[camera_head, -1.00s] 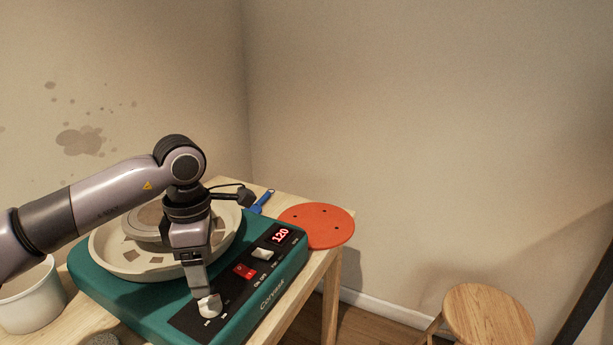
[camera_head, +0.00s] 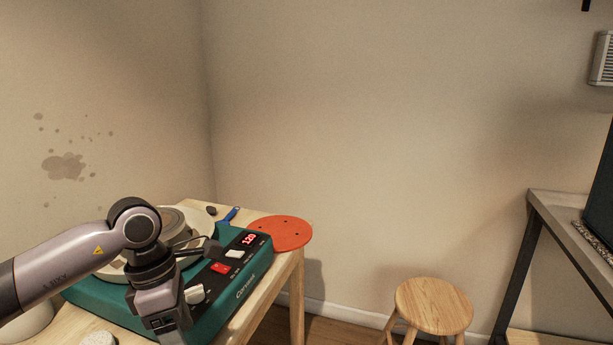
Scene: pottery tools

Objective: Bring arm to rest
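My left arm comes in from the left, over the front of the teal pottery wheel (camera_head: 222,305). My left gripper (camera_head: 172,335) hangs at the bottom edge of the view, left of the white knob (camera_head: 195,294) and apart from it as far as I can see. Its fingertips are cut off or hidden, so its opening does not show. The wheel's panel has a red switch (camera_head: 220,268), a white switch (camera_head: 234,254) and a red display (camera_head: 249,239) reading 120. My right gripper is out of view.
The wheel stands on a wooden table (camera_head: 262,298). An orange disc (camera_head: 282,232) and a blue-handled tool (camera_head: 231,214) lie at its far side. A white bucket (camera_head: 28,324) is at left. A wooden stool (camera_head: 433,306) and a metal-framed table (camera_head: 560,212) stand to the right.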

